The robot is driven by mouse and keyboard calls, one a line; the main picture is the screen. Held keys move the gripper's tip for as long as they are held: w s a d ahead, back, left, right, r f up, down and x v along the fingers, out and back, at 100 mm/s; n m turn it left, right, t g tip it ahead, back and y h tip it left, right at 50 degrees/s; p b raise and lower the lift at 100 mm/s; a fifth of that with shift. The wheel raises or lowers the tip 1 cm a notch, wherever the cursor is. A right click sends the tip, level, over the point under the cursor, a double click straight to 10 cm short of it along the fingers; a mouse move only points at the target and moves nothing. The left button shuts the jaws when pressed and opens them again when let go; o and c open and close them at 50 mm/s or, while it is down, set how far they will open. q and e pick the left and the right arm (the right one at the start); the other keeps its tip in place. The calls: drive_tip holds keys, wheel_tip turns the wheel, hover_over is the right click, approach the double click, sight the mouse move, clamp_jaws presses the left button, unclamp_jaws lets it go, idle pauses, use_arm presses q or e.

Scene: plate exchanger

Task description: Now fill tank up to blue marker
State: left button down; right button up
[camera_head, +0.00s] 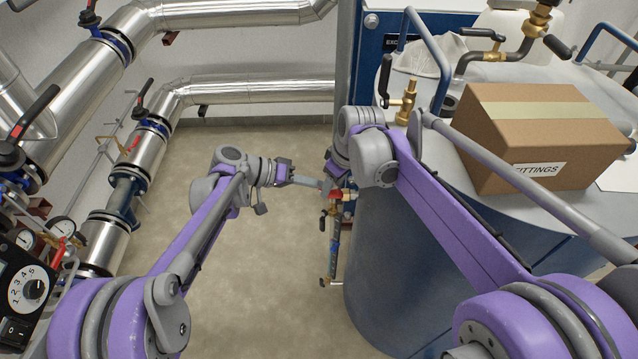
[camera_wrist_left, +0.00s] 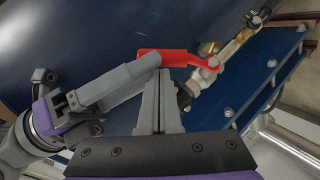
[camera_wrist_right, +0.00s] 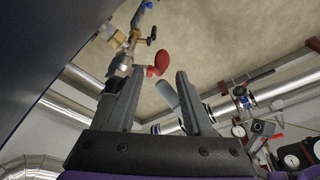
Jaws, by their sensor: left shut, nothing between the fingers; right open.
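The tank (camera_head: 420,270) is the big dark-blue cylinder at right. A slim vertical fitting (camera_head: 334,240) with a blue section runs down its left side. A red-handled valve (camera_wrist_left: 170,57) sits at its upper end; its red handle also shows in the right wrist view (camera_wrist_right: 170,63). My left gripper (camera_head: 316,183) is shut and empty, its tips (camera_wrist_left: 160,75) close below the red handle; contact is unclear. My right gripper (camera_head: 336,182) is open beside the same valve, fingers (camera_wrist_right: 156,85) apart, with the red handle beyond them. The liquid level and the blue marker cannot be made out.
A cardboard box (camera_head: 540,135) labelled FITTINGS stands on the tank top near brass valves (camera_head: 408,102). Silver pipes (camera_head: 100,100) with gauges (camera_head: 63,228) and a black control box (camera_head: 28,290) line the left. The floor (camera_head: 270,280) between is clear.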

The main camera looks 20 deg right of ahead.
drive_tip(key=v, duration=0.4)
drive_tip(key=shift+s+a+r, duration=0.1)
drive_tip(key=shift+s+r, duration=0.05)
drive_tip(key=shift+r, duration=0.4)
use_arm(q)
drive_tip(key=shift+s+d+f+m+t+y, duration=0.2)
drive_tip(key=shift+s+d+m+t+y, duration=0.1)
drive_tip(key=shift+s+m+t, duration=0.15)
use_arm(e)
drive_tip(key=s+a+f+m+t, duration=0.1)
drive_tip(key=s+f+m, duration=0.2)
drive_tip(key=s, duration=0.7)
drive_tip(key=s+a+f+m+t+h, duration=0.1)
drive_tip(key=s+f+m, duration=0.1)
drive_tip(key=s+f, duration=0.5)
drive_tip(key=shift+s+m+t, duration=0.4)
drive_tip(key=shift+s, duration=1.65)
drive_tip(key=shift+f, duration=0.15)
use_arm(q)
drive_tip(key=s+v, duration=0.1)
drive_tip(key=v, duration=1)
drive_tip(key=shift+w, duration=0.5)
use_arm(e)
drive_tip(key=shift+d+f, duration=0.1)
